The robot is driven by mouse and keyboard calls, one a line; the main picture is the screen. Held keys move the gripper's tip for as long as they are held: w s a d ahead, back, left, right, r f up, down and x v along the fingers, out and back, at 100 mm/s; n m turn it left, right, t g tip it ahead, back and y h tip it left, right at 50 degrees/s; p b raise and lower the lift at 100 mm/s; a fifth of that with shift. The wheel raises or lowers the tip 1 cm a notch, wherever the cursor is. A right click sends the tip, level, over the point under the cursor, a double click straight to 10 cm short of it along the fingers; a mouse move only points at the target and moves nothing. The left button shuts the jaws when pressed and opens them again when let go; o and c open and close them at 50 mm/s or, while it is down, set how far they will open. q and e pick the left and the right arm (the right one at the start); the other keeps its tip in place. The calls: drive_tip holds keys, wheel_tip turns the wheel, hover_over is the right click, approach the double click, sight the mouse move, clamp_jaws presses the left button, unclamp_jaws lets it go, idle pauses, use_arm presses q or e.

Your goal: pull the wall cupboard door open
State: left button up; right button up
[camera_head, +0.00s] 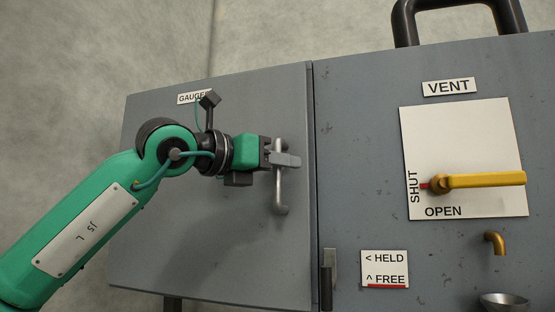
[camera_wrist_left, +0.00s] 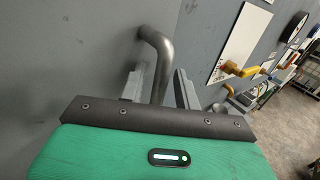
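The cupboard door (camera_head: 215,240) is a grey panel labelled GAUGE on the left of the cabinet. It looks shut, its right edge running along the seam beside the VENT panel. A vertical grey metal bar handle (camera_head: 281,195) stands near that edge; its bent end shows in the left wrist view (camera_wrist_left: 155,45). My left gripper (camera_head: 285,160) is at the handle's upper half. In the left wrist view its fingers (camera_wrist_left: 158,90) are either side of the bar, with a visible gap on the right; contact on the left is unclear. My right gripper is not in view.
A dark upright latch (camera_head: 327,280) sits at the seam's lower end, beside a HELD/FREE plate (camera_head: 385,269). A yellow vent lever (camera_head: 480,180) points right on a white plate. Below are a brass spout (camera_head: 496,242) and a metal bowl (camera_head: 503,302). A black pipe loop (camera_head: 405,30) is on top.

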use_arm(q)
clamp_jaws()
drive_tip(key=shift+s+a, duration=0.1)
